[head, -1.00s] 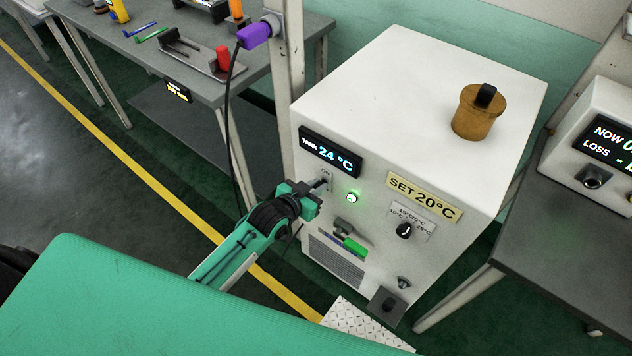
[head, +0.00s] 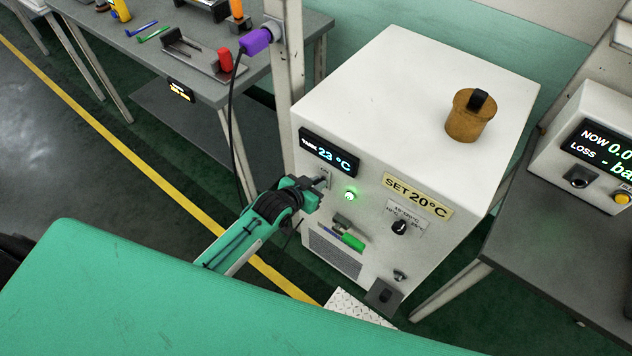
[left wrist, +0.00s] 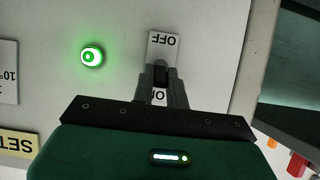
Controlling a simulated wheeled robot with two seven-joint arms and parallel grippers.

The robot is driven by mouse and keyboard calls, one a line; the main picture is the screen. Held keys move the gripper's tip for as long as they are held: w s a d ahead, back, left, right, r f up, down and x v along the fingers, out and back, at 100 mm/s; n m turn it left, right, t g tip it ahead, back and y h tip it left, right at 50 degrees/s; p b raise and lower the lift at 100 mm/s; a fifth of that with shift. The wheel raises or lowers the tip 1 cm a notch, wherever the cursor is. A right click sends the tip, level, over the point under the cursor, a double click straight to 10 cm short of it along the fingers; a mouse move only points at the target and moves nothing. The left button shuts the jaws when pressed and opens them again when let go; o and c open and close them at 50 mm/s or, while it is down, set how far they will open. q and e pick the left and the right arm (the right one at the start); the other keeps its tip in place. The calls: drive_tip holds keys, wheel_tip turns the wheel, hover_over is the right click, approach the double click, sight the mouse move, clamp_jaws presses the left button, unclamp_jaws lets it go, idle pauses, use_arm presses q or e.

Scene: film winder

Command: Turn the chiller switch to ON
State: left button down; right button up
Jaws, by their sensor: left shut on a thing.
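The chiller (head: 430,80) is a white box with a display (head: 330,151) reading TANK 23 °C and a lit green lamp (head: 350,195) on its front. Its switch plate (left wrist: 164,43) shows OFF and ON in the left wrist view, upside down there. My left gripper (head: 318,184) is at the plate in the head view. In the left wrist view its fingers (left wrist: 161,80) are shut on the dark switch lever (left wrist: 160,74), over the ON end and partly covering that lettering. The lamp also glows in the left wrist view (left wrist: 92,57). My right gripper is not in view.
A SET 20°C label (head: 417,196) and a black knob (head: 400,228) are right of the lamp. A brown pot (head: 468,120) stands on the chiller. A purple connector (head: 256,41) with a black cable hangs at the post beside it. Tables stand on both sides.

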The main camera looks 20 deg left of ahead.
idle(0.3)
use_arm(q)
drive_tip(key=c, duration=1.4)
unclamp_jaws()
drive_tip(key=v, duration=1.3)
drive_tip(key=shift+s+r, duration=0.2)
drive_tip(key=shift+s, duration=0.1)
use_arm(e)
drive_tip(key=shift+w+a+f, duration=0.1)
use_arm(q)
drive_tip(key=shift+a+f, duration=0.1)
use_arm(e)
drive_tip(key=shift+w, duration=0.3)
